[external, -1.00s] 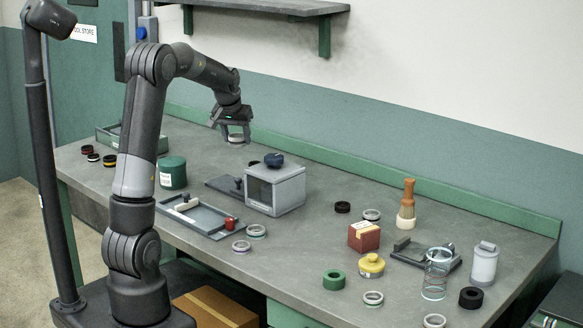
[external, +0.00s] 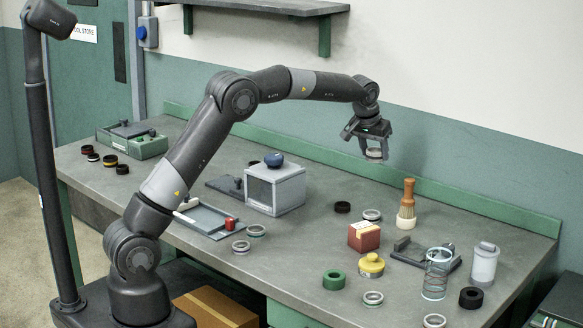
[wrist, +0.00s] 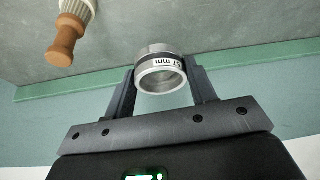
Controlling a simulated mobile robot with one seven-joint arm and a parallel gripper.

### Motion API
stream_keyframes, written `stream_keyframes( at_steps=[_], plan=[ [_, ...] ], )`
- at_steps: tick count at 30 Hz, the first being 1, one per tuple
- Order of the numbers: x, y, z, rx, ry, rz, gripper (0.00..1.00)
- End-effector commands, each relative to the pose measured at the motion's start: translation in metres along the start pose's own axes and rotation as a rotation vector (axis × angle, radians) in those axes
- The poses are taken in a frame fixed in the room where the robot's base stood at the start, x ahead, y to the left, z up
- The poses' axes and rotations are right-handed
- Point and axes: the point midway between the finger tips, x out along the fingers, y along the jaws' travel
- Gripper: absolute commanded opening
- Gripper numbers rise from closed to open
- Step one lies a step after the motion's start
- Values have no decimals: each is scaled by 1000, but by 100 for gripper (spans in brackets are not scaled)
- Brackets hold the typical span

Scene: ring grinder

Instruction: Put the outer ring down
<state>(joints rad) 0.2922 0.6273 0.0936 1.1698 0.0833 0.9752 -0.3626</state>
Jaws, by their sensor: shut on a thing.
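My gripper (external: 373,146) is shut on the outer ring (external: 374,154), a short silvery metal ring held in the air above the back of the workbench. In the wrist view the outer ring (wrist: 161,72) sits between the two dark fingers, with its open bore partly facing the camera. A white label on it has dark print that appears to read "57 mm". The ring is clear of the bench (external: 310,235).
A wooden-handled brush (external: 407,205) stands right of my gripper; it also shows in the wrist view (wrist: 65,40). A grey box (external: 275,188) stands left, a red block (external: 364,237) in front.

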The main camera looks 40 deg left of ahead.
Motion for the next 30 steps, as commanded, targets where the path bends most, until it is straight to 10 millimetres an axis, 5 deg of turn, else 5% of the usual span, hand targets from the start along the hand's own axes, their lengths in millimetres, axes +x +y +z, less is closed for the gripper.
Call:
stream_keyframes(
  at_steps=[12, 24, 30],
  plan=[
    [50, 0, 17, 2, -1, 0, 19],
    [119, -63, -14, -1, -1, 0, 19],
    [138, -82, -24, 2, 1, 1, 19]
  ],
)
